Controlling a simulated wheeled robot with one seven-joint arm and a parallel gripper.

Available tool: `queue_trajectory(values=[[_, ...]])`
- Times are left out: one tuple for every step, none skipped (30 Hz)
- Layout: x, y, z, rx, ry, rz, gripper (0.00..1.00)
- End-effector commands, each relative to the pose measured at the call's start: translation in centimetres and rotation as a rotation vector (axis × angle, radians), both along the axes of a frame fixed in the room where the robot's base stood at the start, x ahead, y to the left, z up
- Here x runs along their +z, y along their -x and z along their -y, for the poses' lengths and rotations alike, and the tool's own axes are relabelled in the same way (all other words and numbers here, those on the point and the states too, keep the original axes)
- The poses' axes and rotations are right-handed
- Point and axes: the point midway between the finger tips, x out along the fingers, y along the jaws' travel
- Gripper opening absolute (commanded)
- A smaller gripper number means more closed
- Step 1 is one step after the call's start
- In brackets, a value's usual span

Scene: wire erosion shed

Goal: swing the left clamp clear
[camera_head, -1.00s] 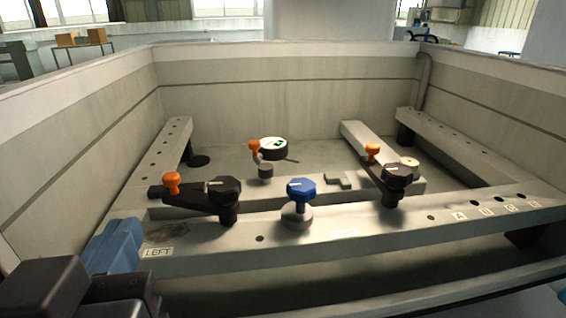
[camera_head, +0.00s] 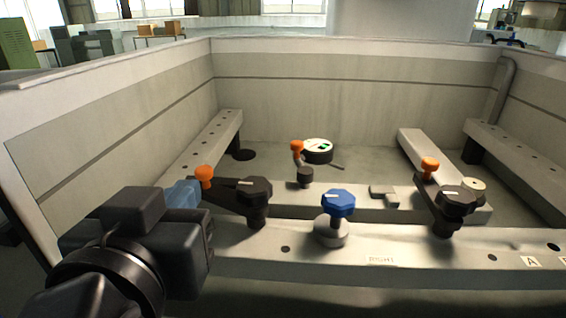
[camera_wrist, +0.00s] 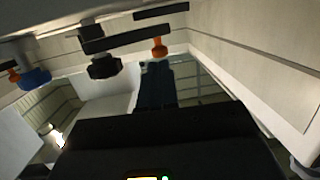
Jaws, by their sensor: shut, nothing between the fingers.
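The left clamp is a dark bar with a black knob (camera_head: 254,190) at its right end and an orange handle (camera_head: 204,176) at its left end. It lies over the front rail (camera_head: 300,246). The wrist view also shows the clamp's black knob (camera_wrist: 104,66) and orange handle (camera_wrist: 158,46). My gripper (camera_head: 184,193), with blue fingers, is shut and empty just left of the orange handle. In the wrist view my gripper (camera_wrist: 155,72) points toward the orange handle, which appears just beyond its tips. I cannot tell whether they touch. My arm hides the rail's left end.
A blue knob (camera_head: 338,203) stands on the front rail right of the left clamp. A second clamp with a black knob (camera_head: 454,201) and orange handle (camera_head: 430,167) is farther right. A small orange-topped part (camera_head: 297,148) and round gauge (camera_head: 318,151) are behind. Tank walls (camera_head: 350,105) surround everything.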

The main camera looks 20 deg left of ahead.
Motion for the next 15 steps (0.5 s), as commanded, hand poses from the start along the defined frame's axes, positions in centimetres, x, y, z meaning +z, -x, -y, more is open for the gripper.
queue_trajectory(values=[[-0.1,-0.7,-0.2,-0.001,0.001,-0.001,0.00],[-0.2,-1.1,-0.4,0.000,0.000,-0.001,0.00],[-0.3,-1.6,-0.5,0.000,0.001,-0.002,0.00],[-0.3,-1.9,-0.6,-0.001,0.001,-0.002,0.00],[-0.4,-2.2,-0.7,0.000,0.000,-0.001,0.00],[-0.4,-2.5,-0.8,0.000,0.000,0.000,0.00],[-0.5,-2.6,-0.9,0.000,0.000,-0.001,0.00],[-0.5,-2.8,-0.9,0.000,0.000,-0.001,0.00],[-0.5,-2.9,-1.0,0.000,0.000,-0.001,0.00],[-0.6,-3.0,-1.0,0.001,0.000,-0.001,0.00],[-0.6,-3.1,-1.0,0.001,-0.001,-0.001,0.00],[-0.6,-3.1,-1.0,0.001,-0.001,-0.001,0.00],[-0.6,-3.1,-1.0,0.001,-0.001,-0.001,0.00],[-0.6,-3.1,-1.0,0.001,-0.001,-0.001,0.00],[-0.6,-3.1,-1.0,0.001,-0.001,-0.001,0.00]])
